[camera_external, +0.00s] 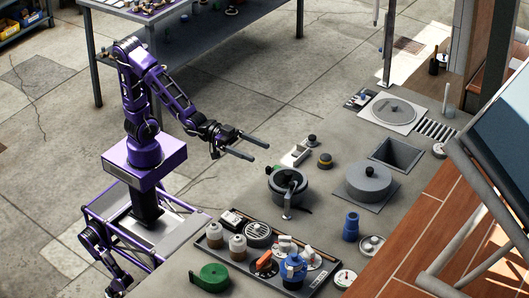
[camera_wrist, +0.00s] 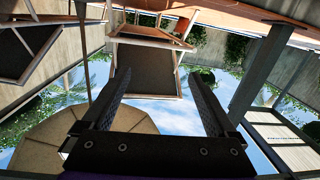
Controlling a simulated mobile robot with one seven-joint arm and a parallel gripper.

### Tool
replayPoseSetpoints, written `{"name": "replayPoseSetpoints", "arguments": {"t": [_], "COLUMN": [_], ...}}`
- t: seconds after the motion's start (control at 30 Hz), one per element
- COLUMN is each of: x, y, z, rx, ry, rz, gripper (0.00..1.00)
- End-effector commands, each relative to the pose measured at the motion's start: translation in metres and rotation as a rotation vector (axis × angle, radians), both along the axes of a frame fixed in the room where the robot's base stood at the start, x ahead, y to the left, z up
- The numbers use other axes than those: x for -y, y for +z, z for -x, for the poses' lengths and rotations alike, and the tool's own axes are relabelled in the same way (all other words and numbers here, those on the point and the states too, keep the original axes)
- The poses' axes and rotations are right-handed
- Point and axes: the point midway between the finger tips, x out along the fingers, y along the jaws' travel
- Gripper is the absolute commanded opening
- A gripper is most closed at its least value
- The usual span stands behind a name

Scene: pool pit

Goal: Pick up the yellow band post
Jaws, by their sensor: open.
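The yellow band post looks to be the short dark round piece with a yellow ring (camera_external: 325,160) on the grey slab, just right of my gripper in the external view. It stands upright. My gripper (camera_external: 260,151) is open and empty, its two fingers apart and pointing right, to the left of the post and apart from it. In the wrist view the open fingers (camera_wrist: 158,80) have only sky and framework between them. The post does not show in the wrist view.
A black-topped grey pot (camera_external: 288,186), a pale block (camera_external: 295,155) and a small dark-topped knob (camera_external: 311,140) stand near the post. A large lidded grey cylinder (camera_external: 369,182) is to the right. A full tray (camera_external: 213,251) lies in front. A square opening (camera_external: 397,154) lies behind right.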

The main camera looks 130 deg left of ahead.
Motion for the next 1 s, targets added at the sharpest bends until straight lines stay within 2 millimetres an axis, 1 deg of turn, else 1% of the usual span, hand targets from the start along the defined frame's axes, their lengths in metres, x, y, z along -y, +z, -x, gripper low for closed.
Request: {"name": "replayPoseSetpoints", "arguments": {"t": [0.03,0.07,0.17,0.2,0.27,0.3,0.33,0.37,0.4,0.47,0.5,0.57,0.6,0.67,0.7,0.8,0.9,1.0], "x": [-0.051,-0.065,-0.117,-0.141,-0.179,-0.204,-0.222,-0.240,-0.264,-0.295,-0.315,-0.341,-0.356,-0.373,-0.382,-0.395,-0.401,-0.402], "y": [-0.007,-0.004,0.004,0.005,0.003,-0.002,-0.007,-0.013,-0.023,-0.042,-0.057,-0.082,-0.100,-0.125,-0.142,-0.175,-0.195,-0.206], "z": [-0.007,-0.009,-0.012,-0.012,-0.010,-0.007,-0.004,0.000,0.007,0.019,0.028,0.045,0.057,0.075,0.088,0.114,0.130,0.133], "rx": [-0.022,-0.014,0.006,0.012,0.012,0.008,0.002,-0.005,-0.020,-0.050,-0.073,-0.115,-0.145,-0.189,-0.218,-0.280,-0.318,-0.334], "ry": [0.016,0.018,0.029,0.033,0.038,0.041,0.040,0.040,0.040,0.033,0.027,0.014,0.003,-0.017,-0.030,-0.062,-0.084,-0.096], "rz": [0.156,0.149,0.123,0.109,0.084,0.068,0.054,0.042,0.026,0.002,-0.011,-0.028,-0.036,-0.047,-0.051,-0.058,-0.059,-0.060], "gripper": [0.93,0.93,0.93,0.93,0.93,0.93,0.93,0.93,0.93,0.93,0.93,0.93,0.93,0.93,0.93,0.93,0.93,0.93]}}
